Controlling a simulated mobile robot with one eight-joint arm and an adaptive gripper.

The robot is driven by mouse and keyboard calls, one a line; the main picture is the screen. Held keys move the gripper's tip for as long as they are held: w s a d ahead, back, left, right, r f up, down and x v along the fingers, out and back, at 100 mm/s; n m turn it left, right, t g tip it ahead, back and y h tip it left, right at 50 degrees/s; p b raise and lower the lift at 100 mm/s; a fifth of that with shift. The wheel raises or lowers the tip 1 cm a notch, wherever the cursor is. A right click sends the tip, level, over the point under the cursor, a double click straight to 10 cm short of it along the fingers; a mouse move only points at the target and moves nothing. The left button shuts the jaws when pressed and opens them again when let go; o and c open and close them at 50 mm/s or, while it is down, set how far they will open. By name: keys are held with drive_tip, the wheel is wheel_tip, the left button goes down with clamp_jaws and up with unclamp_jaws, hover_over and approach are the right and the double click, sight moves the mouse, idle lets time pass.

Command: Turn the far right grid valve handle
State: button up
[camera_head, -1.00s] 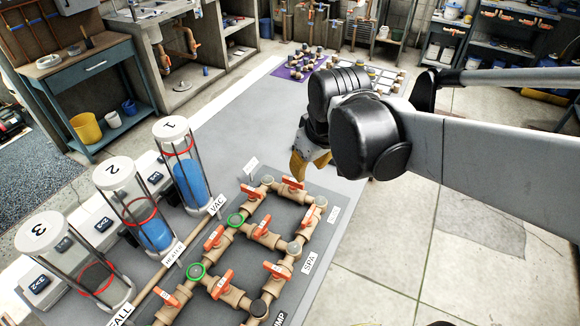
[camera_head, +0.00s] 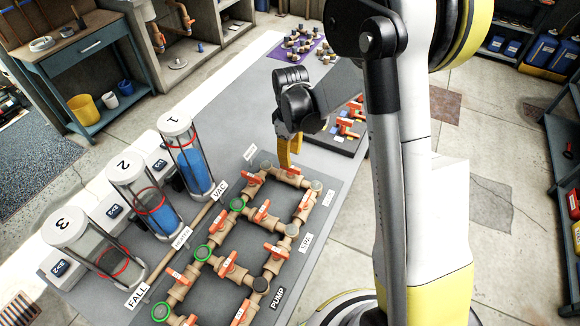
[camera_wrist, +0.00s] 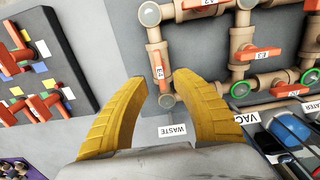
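The tan pipe grid (camera_head: 281,263) on the bench carries several orange valve handles. At its far edge is an orange handle (camera_head: 291,170), seen in the wrist view as the handle (camera_wrist: 158,65) with a small white tag, lying along its pipe. Another orange handle (camera_head: 305,199) is on the right side. My gripper (camera_head: 290,150) is just above the far handle, fingers pointing down. In the wrist view, my yellow fingers (camera_wrist: 162,80) are spread, with the handle seen between and beyond their tips. I cannot tell whether they touch it.
Three clear cylinders (camera_head: 186,155) stand left of the grid. A dark board with colored blocks and red fittings (camera_head: 345,130) lies beyond the grid, near my arm. Signs "WASTE" (camera_wrist: 172,130) and "VAC" (camera_head: 220,190) stand near the pipes. A purple mat (camera_head: 300,50) is farther off.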

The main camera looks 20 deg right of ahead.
sight(290, 170)
wheel_tip(290, 170, down, 6)
drive_tip(key=shift+r+b, duration=0.25)
drive_tip(key=shift+b, duration=0.2)
clamp_jaws()
